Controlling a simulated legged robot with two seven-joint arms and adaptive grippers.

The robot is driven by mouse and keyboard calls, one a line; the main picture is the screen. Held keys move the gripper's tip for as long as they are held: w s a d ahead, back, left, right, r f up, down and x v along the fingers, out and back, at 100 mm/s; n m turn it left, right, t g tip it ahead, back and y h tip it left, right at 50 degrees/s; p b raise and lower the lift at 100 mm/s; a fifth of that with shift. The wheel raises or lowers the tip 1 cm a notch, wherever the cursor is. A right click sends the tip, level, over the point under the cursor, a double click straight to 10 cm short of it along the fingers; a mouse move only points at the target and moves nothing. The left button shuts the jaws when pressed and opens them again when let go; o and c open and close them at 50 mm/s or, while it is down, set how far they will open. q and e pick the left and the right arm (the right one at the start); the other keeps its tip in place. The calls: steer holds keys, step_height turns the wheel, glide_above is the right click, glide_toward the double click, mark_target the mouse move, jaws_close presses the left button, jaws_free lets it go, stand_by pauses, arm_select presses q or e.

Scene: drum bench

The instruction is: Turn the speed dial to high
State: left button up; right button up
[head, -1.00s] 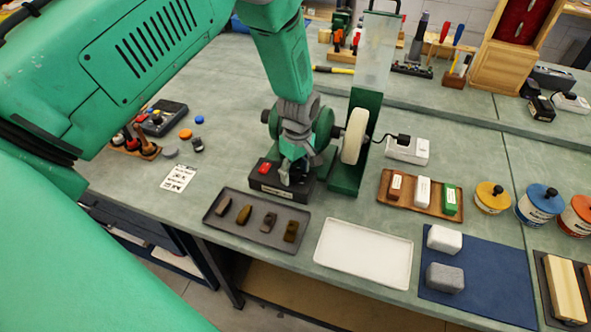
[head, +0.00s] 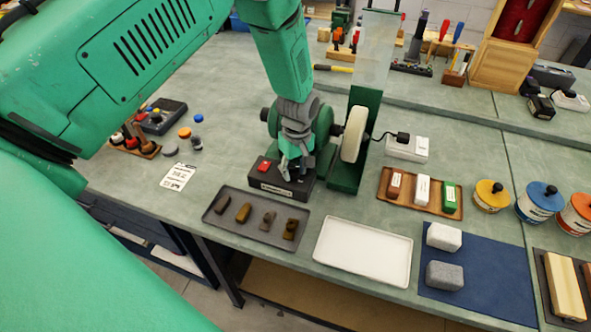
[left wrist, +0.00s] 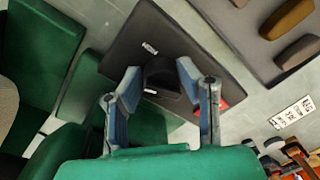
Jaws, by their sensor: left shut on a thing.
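The speed dial is a black knob (left wrist: 163,75) on the dark control box (head: 270,185) in front of the green grinder. My left gripper (head: 291,172) points down over the right part of this box. In the left wrist view its two grey-blue fingers (left wrist: 158,86) stand on either side of the knob, shut on it. A small white mark shows by the knob. White lettering that looks like HIGH is on the box face beyond the knob. The knob's exact setting is hard to tell. A red button (head: 263,167) is on the box's left part. My right gripper is not in view.
The green grinder with a pale wheel (head: 354,135) stands close behind the box. A dark tray (head: 222,225) with several small brown and grey pieces lies in front. A white tray (head: 362,254) is at front right. A white label card (head: 178,177) lies left.

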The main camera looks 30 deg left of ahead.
arm_select(q)
steer(key=m, duration=0.4)
steer(key=shift+w+a+r+m, duration=0.1)
steer(key=shift+w+r+m, duration=0.1)
steer(key=shift+m, duration=0.1)
steer(key=shift+m+t, duration=0.3)
steer(key=shift+m, duration=1.9)
steer(key=shift+w, duration=0.1)
steer(key=o, duration=1.1)
steer(key=shift+o, duration=0.2)
steer(key=shift+f, duration=0.15)
